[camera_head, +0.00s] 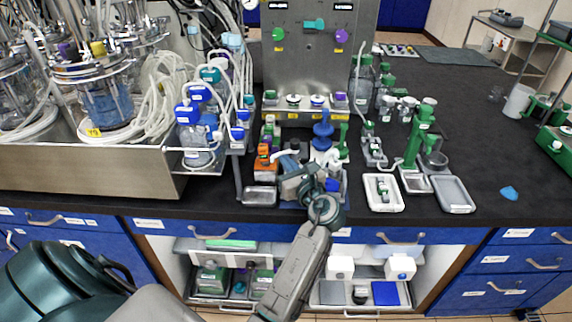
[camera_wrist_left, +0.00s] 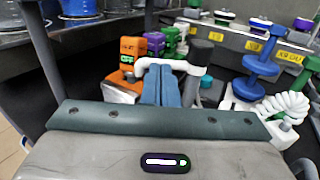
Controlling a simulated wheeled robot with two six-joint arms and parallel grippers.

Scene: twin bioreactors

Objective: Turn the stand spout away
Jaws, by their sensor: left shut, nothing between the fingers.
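The spout (camera_wrist_left: 172,65) is a white bent tube in the left wrist view. It runs left from a dark grey upright post (camera_wrist_left: 197,78), and its left end bends down beside an orange block (camera_wrist_left: 126,70) marked OFF. My left gripper (camera_wrist_left: 160,72) is shut and empty, with its blue fingers together. The fingertips are at the near side of the spout's horizontal run; I cannot tell whether they touch it. In the head view my left gripper (camera_head: 290,164) is over the bench's front middle and hides much of the stand. My right gripper is not in view.
Blue spools (camera_wrist_left: 262,65) and a white coil (camera_wrist_left: 283,106) stand right of the post. Bottles with tubing (camera_head: 195,135) stand to the left, a green stand (camera_head: 420,135) and a white tray (camera_head: 384,192) to the right.

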